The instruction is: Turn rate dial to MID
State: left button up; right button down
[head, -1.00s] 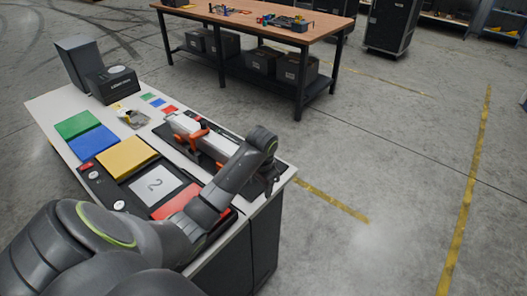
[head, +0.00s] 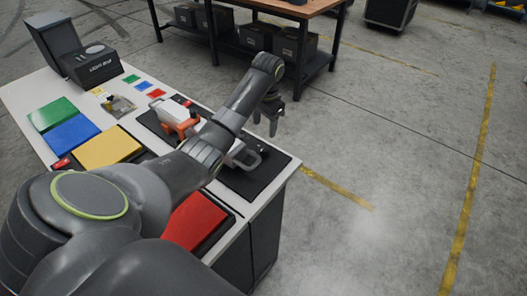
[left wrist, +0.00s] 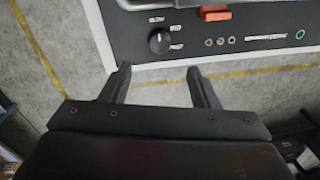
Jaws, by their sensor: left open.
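The rate dial (left wrist: 159,41) is a round black knob on a dark panel (left wrist: 260,50) in the left wrist view. SLOW, MID and FAST labels sit above and to its right; its pointer is too small to read surely. My left gripper (left wrist: 159,70) is open and empty, its fingertips on either side below the dial in the picture, apart from it. In the head view my left gripper (head: 265,122) hangs past the far right edge of the bench. A white device with orange parts (head: 178,122) stands on the bench.
An orange lever (left wrist: 215,14), several small sockets and a green lamp (left wrist: 300,34) lie right of the dial. The white bench (head: 275,180) also holds green, blue, yellow and red pads and a black printer-like box (head: 92,65). Floor beyond the bench's right side is clear.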

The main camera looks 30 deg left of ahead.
pick_arm(q)
send_over(263, 149)
jog(key=f, duration=0.5)
jog(key=shift+d+f+p, duration=0.2)
jog(key=shift+f+p, duration=0.05)
jog(key=shift+p, duration=0.15)
notch_tip(263, 149, down, 4)
jog(key=shift+a+r, duration=0.1)
jog(key=shift+f, duration=0.6)
pick_arm(e)
jog(key=shift+w+a+r, duration=0.3)
jog(key=shift+w+a, duration=0.05)
jog(key=shift+w, duration=0.15)
jog(key=shift+w+a+r, duration=0.3)
jog(key=shift+w, duration=0.2)
pick_arm(q)
jog(key=shift+c, duration=0.4)
jog(key=c, duration=0.9)
pick_arm(e)
jog(key=shift+w, duration=0.25)
